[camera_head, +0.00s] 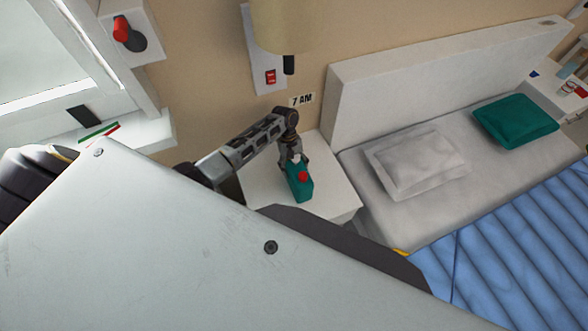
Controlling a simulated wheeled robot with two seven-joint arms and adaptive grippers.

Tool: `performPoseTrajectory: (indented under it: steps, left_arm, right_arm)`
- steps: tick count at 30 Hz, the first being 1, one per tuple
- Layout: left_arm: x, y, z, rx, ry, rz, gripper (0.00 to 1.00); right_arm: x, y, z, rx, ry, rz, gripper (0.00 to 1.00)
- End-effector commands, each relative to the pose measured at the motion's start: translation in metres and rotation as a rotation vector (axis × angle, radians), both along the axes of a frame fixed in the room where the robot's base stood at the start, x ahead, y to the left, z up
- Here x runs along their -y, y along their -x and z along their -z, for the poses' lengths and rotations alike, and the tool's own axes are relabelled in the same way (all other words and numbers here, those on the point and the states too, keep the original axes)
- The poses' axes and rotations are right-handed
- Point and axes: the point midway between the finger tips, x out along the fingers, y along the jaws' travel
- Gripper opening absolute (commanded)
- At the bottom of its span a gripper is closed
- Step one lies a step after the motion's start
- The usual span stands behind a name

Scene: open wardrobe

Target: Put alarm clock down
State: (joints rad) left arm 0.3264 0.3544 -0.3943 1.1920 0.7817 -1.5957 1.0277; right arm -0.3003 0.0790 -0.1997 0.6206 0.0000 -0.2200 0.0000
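A small teal alarm clock (300,187) with a red button is at the bedside table (335,195), beneath a "7 AM" label (302,100) on the wall. My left gripper (293,160) points down and is shut on the top of the alarm clock. The fingertips are small and partly hidden against it. I cannot tell whether the clock's underside touches the tabletop. My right gripper is not in view.
A bed with a white pillow (418,163), a teal pillow (515,121) and a blue cover (530,240) stands right of the table. A lamp (290,25) hangs above on the wall. The tabletop around the clock looks clear.

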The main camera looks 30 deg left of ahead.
Motion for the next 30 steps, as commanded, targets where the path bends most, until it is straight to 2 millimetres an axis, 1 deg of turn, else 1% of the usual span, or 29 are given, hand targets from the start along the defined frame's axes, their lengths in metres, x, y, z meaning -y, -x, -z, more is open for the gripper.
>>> performPoseTrajectory:
  steps: [3,5,16,17,21,23,30]
  left_arm:
    - [0.0003,-0.0009,0.0078,0.001,0.001,-0.001,0.00]
    - [0.0003,-0.0009,0.0097,0.001,0.001,-0.001,0.00]
    - [0.0005,-0.0009,0.0108,0.002,0.002,-0.001,0.00]
    - [0.0001,-0.0001,0.0122,0.001,0.000,0.000,0.67]
    - [0.0000,-0.0001,0.0120,0.001,0.000,0.000,0.85]
    - [0.0000,-0.0001,0.0120,0.001,0.000,0.000,0.92]
    - [0.0000,0.0000,0.0121,0.001,0.000,0.000,0.92]
  right_arm:
    - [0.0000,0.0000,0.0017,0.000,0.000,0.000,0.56]
    - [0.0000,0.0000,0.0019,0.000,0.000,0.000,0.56]
    - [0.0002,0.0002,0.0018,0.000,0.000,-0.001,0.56]
    - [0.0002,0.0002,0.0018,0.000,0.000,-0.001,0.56]
    - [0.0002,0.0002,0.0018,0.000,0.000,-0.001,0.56]
    - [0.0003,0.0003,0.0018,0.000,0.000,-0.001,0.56]
    - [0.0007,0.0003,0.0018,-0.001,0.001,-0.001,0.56]
